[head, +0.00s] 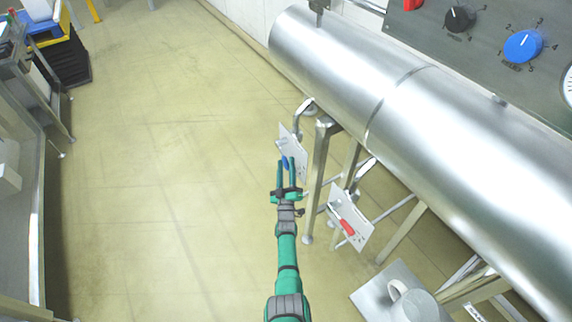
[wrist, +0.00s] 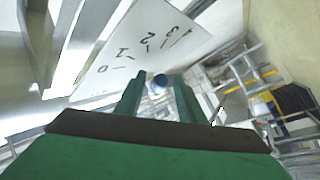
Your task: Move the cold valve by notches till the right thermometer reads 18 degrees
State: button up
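A white plate with a blue handle (head: 286,161) stands below the big steel cylinder in the head view. In the wrist view the plate (wrist: 140,40) shows marks 0, 1, 2 and 3, and the blue handle's end (wrist: 159,83) lies nearest the 0 mark. My gripper (head: 288,162) is at this handle, its fingers apart on either side of the blue end, with small gaps visible in the wrist view (wrist: 157,85). A second plate with a red handle (head: 347,228) is nearer and to the right. No thermometer reading is legible.
The steel cylinder (head: 450,120) runs along the right on metal legs. A grey panel (head: 480,50) above it has a black knob, a blue knob (head: 523,46) and a cut-off white dial (head: 568,86).

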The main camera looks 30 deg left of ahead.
jog(key=v, duration=0.9)
jog(key=shift+s+f, duration=0.15)
jog(key=shift+s, duration=0.25)
jog(key=s+d+f+m+h, duration=0.1)
jog(key=s+d+m+h, duration=0.15)
jog(key=s+d, duration=0.5)
jog(key=s+d+m+g+h, duration=0.1)
jog(key=s+d+m+h, duration=0.2)
jog(key=s, duration=0.7)
jog(key=s+d+f+m+h, duration=0.1)
jog(key=s+d+m, duration=0.2)
jog(key=s+d, duration=0.4)
jog(key=s+d+r+m+g+h, duration=0.1)
jog(key=s+d+r+m, duration=0.1)
jog(key=s+d+r, duration=0.4)
jog(key=s+d+r+m+g+h, duration=0.2)
jog(key=s+d+r, duration=0.4)
jog(key=s+r, duration=0.6)
jog(key=v, duration=0.2)
jog(key=shift+s, duration=0.25)
jog(key=shift+a+m, duration=0.1)
jog(key=shift+m, duration=0.15)
